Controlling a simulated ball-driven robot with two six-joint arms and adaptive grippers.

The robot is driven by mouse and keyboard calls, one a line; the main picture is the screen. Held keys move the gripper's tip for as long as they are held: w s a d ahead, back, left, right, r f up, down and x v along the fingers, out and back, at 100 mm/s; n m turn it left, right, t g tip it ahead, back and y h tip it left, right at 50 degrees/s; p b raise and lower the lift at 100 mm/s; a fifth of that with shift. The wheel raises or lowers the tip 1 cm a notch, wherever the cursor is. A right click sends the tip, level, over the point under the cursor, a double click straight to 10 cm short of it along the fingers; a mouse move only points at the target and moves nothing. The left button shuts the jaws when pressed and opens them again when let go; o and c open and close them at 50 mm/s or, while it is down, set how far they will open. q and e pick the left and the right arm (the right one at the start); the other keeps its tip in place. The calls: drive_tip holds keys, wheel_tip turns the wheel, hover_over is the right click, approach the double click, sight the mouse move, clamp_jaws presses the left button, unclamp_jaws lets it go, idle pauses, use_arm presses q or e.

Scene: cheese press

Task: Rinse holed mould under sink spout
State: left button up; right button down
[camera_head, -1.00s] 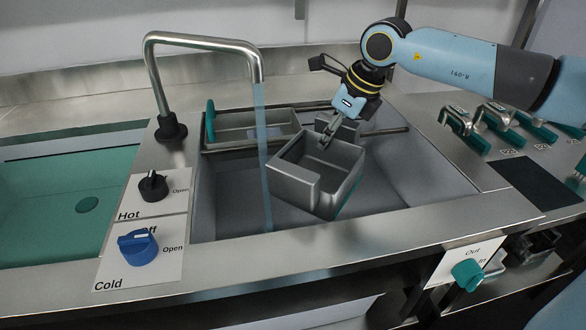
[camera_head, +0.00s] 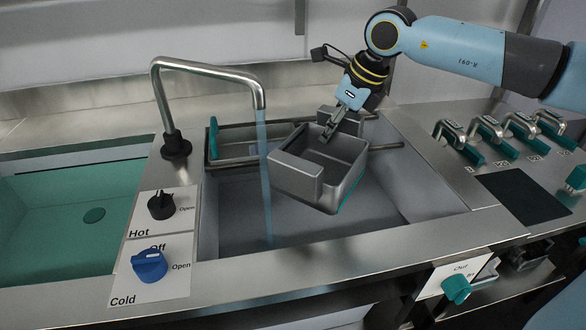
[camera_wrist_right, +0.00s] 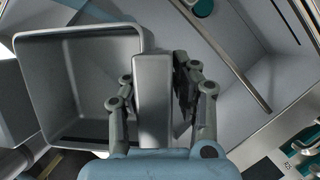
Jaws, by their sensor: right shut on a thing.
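The grey, open-topped mould (camera_head: 318,180) hangs tilted over the right sink basin (camera_head: 395,195); no holes can be made out in it. My right gripper (camera_head: 332,132) is shut on a grey upright piece at the mould's far side. In the right wrist view the fingers (camera_wrist_right: 160,95) close on this piece beside the mould's open box (camera_wrist_right: 75,85). A thin water stream (camera_head: 264,185) falls from the spout (camera_head: 259,98) into the basin. The stream passes at the mould's left corner; I cannot tell whether it touches. My left gripper is not in view.
A grey tray with a teal end (camera_head: 214,138) sits at the basin's back. A rail (camera_head: 385,147) crosses there. Hot (camera_head: 162,205) and cold (camera_head: 150,265) knobs are left of the basin. A teal basin (camera_head: 60,215) is further left. Several clamps stand at right.

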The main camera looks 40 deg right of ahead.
sight(331, 107)
drive_tip(key=r+p, duration=0.1)
drive_tip(key=r, duration=0.1)
drive_tip(key=r+p, duration=0.2)
drive_tip(key=r, duration=0.1)
drive_tip(key=r+p, duration=0.2)
drive_tip(key=shift+s+d+r, duration=0.1)
drive_tip(key=shift+s+r, duration=0.15)
drive_tip(key=shift+r, duration=0.05)
drive_tip(key=shift+f, duration=0.1)
